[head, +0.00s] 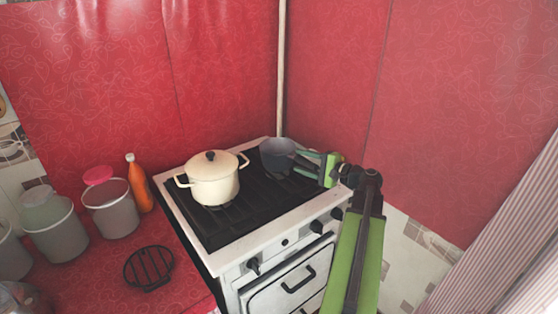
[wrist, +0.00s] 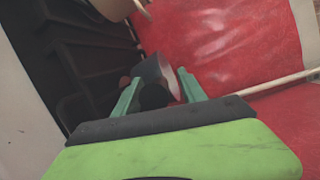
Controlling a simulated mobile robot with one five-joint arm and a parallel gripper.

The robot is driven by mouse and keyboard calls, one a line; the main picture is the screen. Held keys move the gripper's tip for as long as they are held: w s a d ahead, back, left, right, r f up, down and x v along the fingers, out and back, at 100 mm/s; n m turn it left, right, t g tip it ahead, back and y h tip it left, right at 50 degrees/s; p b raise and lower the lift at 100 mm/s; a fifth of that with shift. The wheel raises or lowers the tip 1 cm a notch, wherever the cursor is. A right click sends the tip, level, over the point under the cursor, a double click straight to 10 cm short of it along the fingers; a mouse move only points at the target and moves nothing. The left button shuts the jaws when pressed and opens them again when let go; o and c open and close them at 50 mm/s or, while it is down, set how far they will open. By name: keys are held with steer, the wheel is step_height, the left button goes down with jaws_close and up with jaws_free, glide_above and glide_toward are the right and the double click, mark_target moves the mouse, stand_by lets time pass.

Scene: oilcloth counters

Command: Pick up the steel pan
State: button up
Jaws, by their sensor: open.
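The steel pan (head: 275,152) is a small grey pan on the back right of the black stove top, near the red corner wall. My gripper (head: 297,162) reaches in from the right, with its teal fingers apart close beside the pan. In the wrist view the grey pan (wrist: 158,66) shows ahead and between the fingers of my gripper (wrist: 158,78). A dark rounded part, seemingly its handle (wrist: 153,97), lies between the fingers. I cannot tell whether the fingers touch it. The pan's far side is hidden in the wrist view.
A cream lidded pot (head: 213,182) stands on the stove (head: 258,240) left of the pan. An orange bottle (head: 138,185), several canisters (head: 110,212) and a black trivet (head: 148,268) are on the red counter at left. Red walls stand close behind the stove.

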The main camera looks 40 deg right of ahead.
jaws_close()
stand_by(1.4)
